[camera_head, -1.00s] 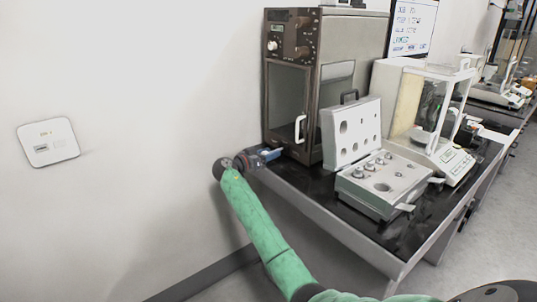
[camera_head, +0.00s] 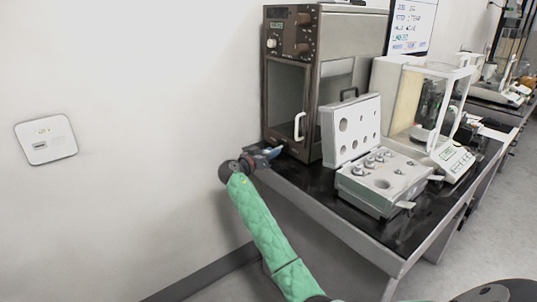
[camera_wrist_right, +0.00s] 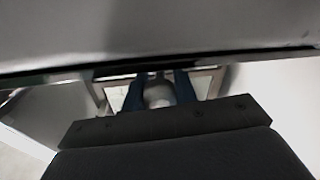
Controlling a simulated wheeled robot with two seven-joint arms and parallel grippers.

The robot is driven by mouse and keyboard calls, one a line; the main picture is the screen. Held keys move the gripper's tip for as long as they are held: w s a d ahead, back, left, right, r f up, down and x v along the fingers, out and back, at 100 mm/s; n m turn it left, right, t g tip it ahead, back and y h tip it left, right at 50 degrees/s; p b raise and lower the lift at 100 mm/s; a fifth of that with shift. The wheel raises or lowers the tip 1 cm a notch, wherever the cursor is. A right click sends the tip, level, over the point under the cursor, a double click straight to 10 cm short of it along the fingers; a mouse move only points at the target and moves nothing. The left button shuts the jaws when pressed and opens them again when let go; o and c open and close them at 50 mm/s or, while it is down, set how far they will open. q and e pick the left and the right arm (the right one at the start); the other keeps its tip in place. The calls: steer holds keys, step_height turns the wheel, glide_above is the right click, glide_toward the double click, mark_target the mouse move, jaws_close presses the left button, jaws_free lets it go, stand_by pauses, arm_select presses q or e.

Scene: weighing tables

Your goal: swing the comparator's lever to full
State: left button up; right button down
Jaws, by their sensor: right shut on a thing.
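The comparator looks to be the tall brown cabinet (camera_head: 295,95) with dials on top, a glass front and a white handle (camera_head: 299,127), at the table's far left end. My right gripper (camera_head: 273,153) is at the foot of its front, by the table's left corner. In the right wrist view its two blue fingers (camera_wrist_right: 160,92) are closed around a pale rounded piece (camera_wrist_right: 158,95), which seems to be the lever's end. The rest of the lever is hidden by the gripper. My left gripper is not in view.
An open grey weight case (camera_head: 380,200) with several metal weights stands on the dark table (camera_head: 405,232), right of the cabinet. A glass-sided balance (camera_head: 455,158) stands behind it. A wall lies close on the left, with a white socket plate (camera_head: 46,139).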

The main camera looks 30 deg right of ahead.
mark_target(278, 163)
steer(key=shift+s+d+n+t+y, duration=0.15)
steer(key=shift+s+n+t+y, duration=0.4)
steer(key=shift+t, duration=0.65)
steer(key=shift+s+d+n+t+y, duration=0.2)
steer(key=shift+s+n+t+y, duration=0.2)
steer(key=shift+n+t, duration=0.6)
steer(key=shift+s+d+n+t+y+p, duration=0.2)
steer(key=shift+s+n+t+y, duration=0.1)
steer(key=shift+n+t+y, duration=0.4)
steer(key=shift+s+d+n+t+y+p, duration=0.1)
steer(key=shift+s+d+n+t+y, duration=0.2)
steer(key=shift+t, duration=0.6)
steer(key=shift+a, duration=0.1)
steer(key=c, duration=1.1)
jaws_free()
steer(key=shift+v, duration=3.9)
